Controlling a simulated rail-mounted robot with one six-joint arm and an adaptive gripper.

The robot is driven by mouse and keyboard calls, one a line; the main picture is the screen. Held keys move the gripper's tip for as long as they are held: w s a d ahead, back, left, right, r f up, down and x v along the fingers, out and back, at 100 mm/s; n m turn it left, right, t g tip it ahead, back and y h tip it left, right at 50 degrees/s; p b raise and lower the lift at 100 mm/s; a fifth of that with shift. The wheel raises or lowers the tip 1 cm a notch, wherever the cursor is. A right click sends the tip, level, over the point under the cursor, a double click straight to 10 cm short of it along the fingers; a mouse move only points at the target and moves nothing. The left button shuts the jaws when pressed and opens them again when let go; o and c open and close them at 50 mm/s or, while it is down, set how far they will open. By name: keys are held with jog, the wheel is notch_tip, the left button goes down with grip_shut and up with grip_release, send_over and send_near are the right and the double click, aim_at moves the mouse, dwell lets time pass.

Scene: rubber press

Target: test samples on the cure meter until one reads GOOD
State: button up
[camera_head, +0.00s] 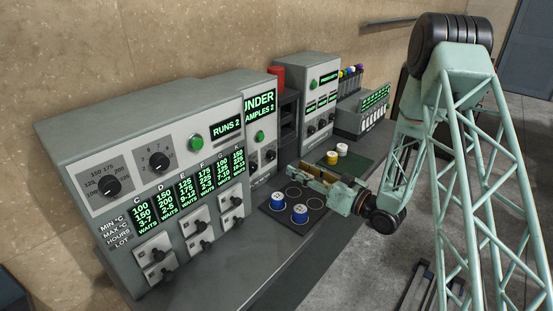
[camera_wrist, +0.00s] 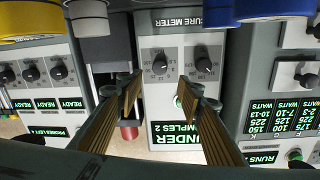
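The cure meter (camera_head: 269,153) stands in the middle of the row; its green display (camera_head: 259,106) reads UNDER, SAMPLES 2. Its green button (camera_head: 260,137) is below the display. In the wrist view the cure meter (camera_wrist: 162,85) is upside down between my fingers. Two blue samples with white tops, one nearer (camera_head: 277,202) and one to its right (camera_head: 299,214), stand on a dark mat (camera_head: 318,218) with ring marks. My gripper (camera_head: 304,171) is in front of the cure meter, above the mat. In the wrist view its fingers (camera_wrist: 163,92) are apart, with nothing between them.
A large panel with dials (camera_head: 160,150) reads RUNS 2 at left. A press panel (camera_head: 311,95) stands at right. A white sample (camera_head: 342,149) and a yellow one (camera_head: 332,157) stand on a green mat (camera_head: 358,168). A red cylinder (camera_head: 276,78) rises beside the meter.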

aim_at(274, 156)
jog(key=shift+x, duration=5.7)
jog(key=c, duration=0.8)
jog(key=shift+c, duration=0.2)
jog(key=shift+m, duration=1.7)
jog(key=shift+m+p, duration=0.45)
jog(key=shift+m, duration=1.25)
